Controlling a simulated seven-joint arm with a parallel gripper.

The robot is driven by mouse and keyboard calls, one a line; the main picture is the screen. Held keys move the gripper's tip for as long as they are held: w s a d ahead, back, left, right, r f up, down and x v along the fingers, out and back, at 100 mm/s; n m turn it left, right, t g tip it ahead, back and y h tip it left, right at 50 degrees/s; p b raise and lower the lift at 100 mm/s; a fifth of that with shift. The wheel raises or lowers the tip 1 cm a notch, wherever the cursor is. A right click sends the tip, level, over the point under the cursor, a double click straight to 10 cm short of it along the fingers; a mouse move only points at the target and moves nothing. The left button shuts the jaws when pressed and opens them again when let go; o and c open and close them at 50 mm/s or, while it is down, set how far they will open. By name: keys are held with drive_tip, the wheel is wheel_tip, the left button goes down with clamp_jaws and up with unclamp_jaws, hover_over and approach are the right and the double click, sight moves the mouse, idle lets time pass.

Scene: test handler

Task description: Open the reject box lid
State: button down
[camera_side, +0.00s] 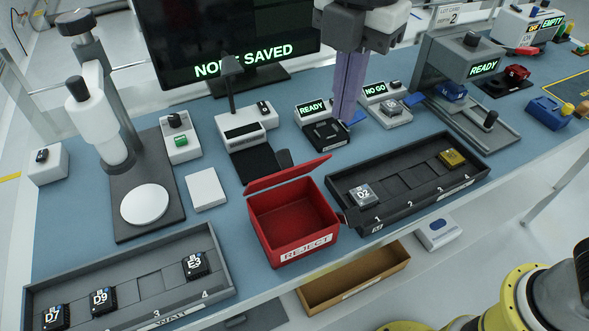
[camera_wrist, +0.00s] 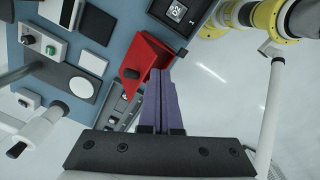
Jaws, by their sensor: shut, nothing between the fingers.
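The red reject box (camera_side: 305,245) stands on the blue bench in the middle of the side view, with a white REJECT label on its front. Its red lid (camera_side: 287,174) is raised at the back edge, and the box's inside shows and looks empty. A dark knob (camera_side: 284,158) shows just behind the lid. My gripper (camera_side: 343,118) is shut and empty, its purple fingers pointing down, behind and to the right of the box and apart from it in the side view. In the wrist view the fingertips (camera_wrist: 160,72) overlap the red box (camera_wrist: 150,53) in the picture.
A dark tray (camera_side: 410,184) with chips D2 and a gold one sits right of the box. A READY socket (camera_side: 326,134) lies near my fingertips. A grey WAIT tray (camera_side: 130,290) is front left. A black press stand (camera_side: 150,175) and a monitor (camera_side: 240,35) stand behind.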

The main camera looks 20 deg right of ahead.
drive_tip(key=s+a+f+n+t, duration=0.2)
drive_tip(key=s+a+n, duration=0.45)
drive_tip(key=n, duration=0.65)
drive_tip(key=x, duration=0.9)
drive_tip(key=shift+w+a+f, duration=0.1)
drive_tip(key=shift+w+f, duration=0.1)
drive_tip(key=shift+w+r, duration=0.25)
drive_tip(key=shift+w, duration=0.35)
drive_tip(key=shift+w+r, duration=0.25)
drive_tip(key=shift+w, duration=0.35)
drive_tip(key=shift+w+r, duration=0.3)
drive_tip(key=shift+w, duration=0.3)
drive_tip(key=shift+w, duration=0.1)
